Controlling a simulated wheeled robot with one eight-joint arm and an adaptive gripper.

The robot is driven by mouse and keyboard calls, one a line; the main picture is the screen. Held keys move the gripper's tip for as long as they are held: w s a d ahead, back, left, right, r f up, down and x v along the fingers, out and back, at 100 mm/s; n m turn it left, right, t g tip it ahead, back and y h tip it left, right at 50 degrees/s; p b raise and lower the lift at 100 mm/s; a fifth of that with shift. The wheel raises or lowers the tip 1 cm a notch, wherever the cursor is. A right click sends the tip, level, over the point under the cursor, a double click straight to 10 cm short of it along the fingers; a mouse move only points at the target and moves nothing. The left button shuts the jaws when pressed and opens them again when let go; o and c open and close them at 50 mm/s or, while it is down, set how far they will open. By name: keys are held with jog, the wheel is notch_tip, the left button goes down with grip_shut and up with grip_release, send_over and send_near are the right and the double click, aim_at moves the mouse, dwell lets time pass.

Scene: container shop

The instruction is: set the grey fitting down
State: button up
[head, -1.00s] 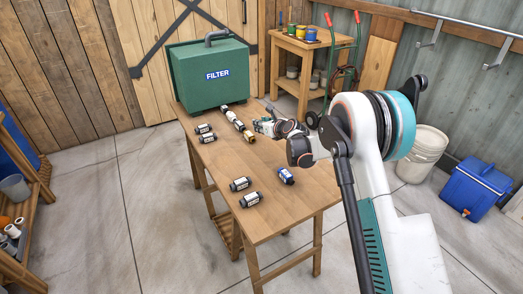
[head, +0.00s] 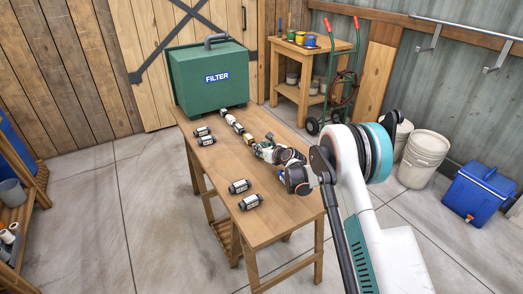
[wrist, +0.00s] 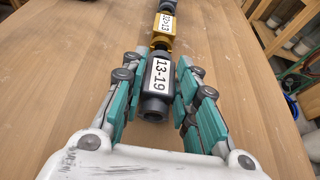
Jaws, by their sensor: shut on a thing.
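My gripper (wrist: 158,80) is shut on the dark grey fitting (wrist: 160,74), which has a white label reading 13-19. In the wrist view the fitting lies lengthwise between the teal fingers, close over the wooden table. Its far end meets or nearly meets the gold end of a yellow fitting (wrist: 165,25); I cannot tell if they touch. In the head view my gripper (head: 259,149) is at the near end of a row of fittings, just past the yellow one (head: 248,139). The grey fitting is mostly hidden there.
The row runs back to the green FILTER box (head: 207,82) on the table (head: 222,165). Two dark fittings (head: 203,135) lie at left, and two more (head: 245,193) nearer the front. My arm covers the table's right side.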

jog(key=shift+f, duration=0.15)
jog(key=o, duration=1.1)
jog(key=shift+c, duration=0.2)
